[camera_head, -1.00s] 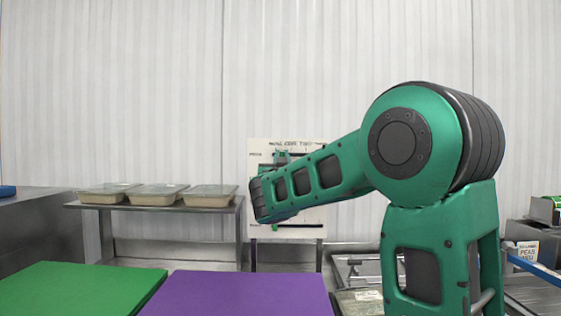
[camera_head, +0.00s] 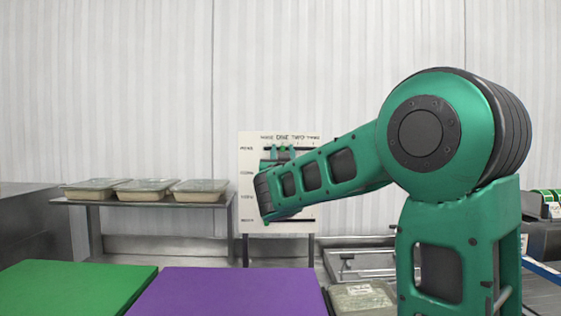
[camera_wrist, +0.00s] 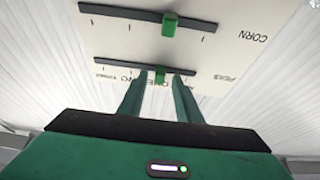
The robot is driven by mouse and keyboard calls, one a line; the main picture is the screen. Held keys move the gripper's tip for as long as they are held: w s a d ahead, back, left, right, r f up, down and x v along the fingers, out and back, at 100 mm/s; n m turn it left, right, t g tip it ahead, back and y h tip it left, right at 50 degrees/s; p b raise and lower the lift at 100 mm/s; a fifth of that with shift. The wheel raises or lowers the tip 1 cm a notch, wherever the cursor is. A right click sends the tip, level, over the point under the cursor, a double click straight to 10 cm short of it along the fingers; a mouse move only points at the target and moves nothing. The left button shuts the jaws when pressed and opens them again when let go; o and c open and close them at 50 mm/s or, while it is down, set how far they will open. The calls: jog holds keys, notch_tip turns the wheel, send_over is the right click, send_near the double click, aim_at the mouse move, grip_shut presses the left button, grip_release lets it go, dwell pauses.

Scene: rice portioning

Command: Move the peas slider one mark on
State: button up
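A white board (camera_head: 249,215) stands at the back with a PEAS row on top and column words across its head. The green peas slider (camera_head: 283,148) sits on the top dark rail, by the word ONE. My gripper (camera_head: 283,152) is in front of that row with its fingers apart. In the wrist view the board looks upside down, and the peas slider (camera_wrist: 160,75) stands between the two spread fingertips of my gripper (camera_wrist: 158,76), with a gap on each side. The green corn slider (camera_wrist: 169,23) is on the neighbouring rail. My arm hides the lower rows in the head view.
Several lidded trays (camera_head: 145,188) stand on a steel table at the left. A green mat (camera_head: 75,288) and a purple mat (camera_head: 230,293) lie in front. Another lidded container (camera_head: 362,296) is at the lower middle. A steel frame stands behind it.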

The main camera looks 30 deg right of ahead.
jog(key=v, duration=1)
jog(key=shift+f, duration=0.2)
jog(key=shift+s, duration=0.1)
